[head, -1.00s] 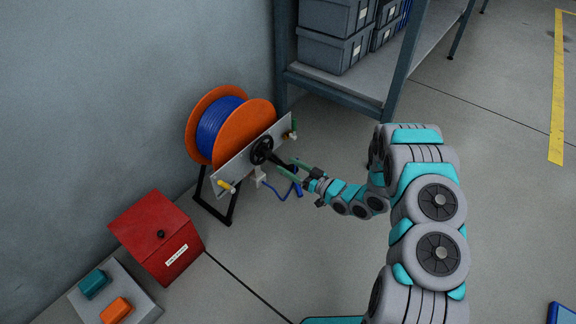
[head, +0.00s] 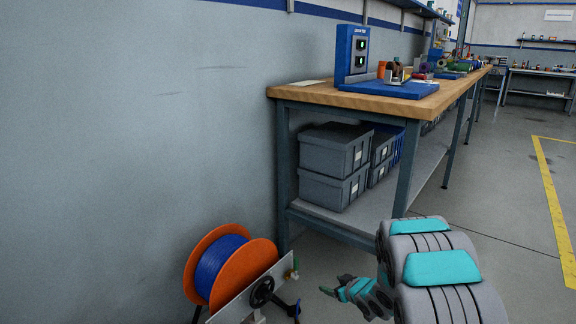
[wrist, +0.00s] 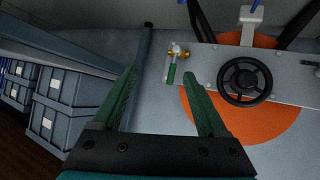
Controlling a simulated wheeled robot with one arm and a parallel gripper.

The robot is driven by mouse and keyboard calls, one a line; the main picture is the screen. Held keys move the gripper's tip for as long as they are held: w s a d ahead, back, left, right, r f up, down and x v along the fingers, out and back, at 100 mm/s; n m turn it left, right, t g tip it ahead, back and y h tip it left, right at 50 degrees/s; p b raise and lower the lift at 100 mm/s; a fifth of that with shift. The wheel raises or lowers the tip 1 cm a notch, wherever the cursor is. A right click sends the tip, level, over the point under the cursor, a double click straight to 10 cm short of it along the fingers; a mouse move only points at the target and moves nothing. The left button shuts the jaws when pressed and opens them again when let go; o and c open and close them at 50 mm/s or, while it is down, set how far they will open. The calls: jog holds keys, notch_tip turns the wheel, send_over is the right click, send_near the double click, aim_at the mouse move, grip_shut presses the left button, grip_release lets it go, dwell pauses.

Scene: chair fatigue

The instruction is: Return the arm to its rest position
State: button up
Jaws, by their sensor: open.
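My gripper (wrist: 162,110) is open and empty in the wrist view, its two green fingers spread apart. In the head view my gripper (head: 326,289) shows small at the lower middle, right of the cable reel. The orange reel with blue cable (head: 222,268) stands by the wall, partly cut off by the bottom edge. Its grey panel (head: 245,290) carries a black handwheel (head: 262,291), which also shows in the wrist view (wrist: 244,81) to the right of my fingers, apart from them. A small valve with a green lever (wrist: 172,74) shows beyond and between the fingertips.
A workbench (head: 300,93) with a blue device (head: 352,52) on top stands behind the reel. The bench leg (head: 283,180) is near the reel. Open floor with a yellow line (head: 552,200) lies to the right.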

jog(key=s+d+r+m+g+h, duration=0.2)
jog(key=s+d+r+h, duration=0.3)
jog(key=d+r, duration=0.35)
jog(key=s+d+r+m+g+h+p, duration=0.1)
jog(key=s+r, duration=0.2)
jog(key=s, duration=0.3)
jog(key=s+d+r+m+g+h, duration=0.1)
jog(key=s+r+m, duration=0.1)
jog(key=s+r, duration=0.3)
jog(key=s+a+r+g, duration=0.2)
jog(key=s+a, duration=0.1)
jog(key=s, duration=0.9)
jog(key=s+a+r+m+g+y, duration=0.1)
jog(key=s+a+r+g, duration=0.1)
jog(key=s, duration=1)
jog(key=s+a+r+g+y+p, duration=0.1)
jog(key=s+a+g, duration=0.3)
jog(key=s, duration=0.8)
jog(key=shift+a+r+m, duration=0.4)
jog(key=shift+a+r, duration=0.2)
jog(key=shift+r, duration=0.1)
jog(key=shift+w, duration=0.1)
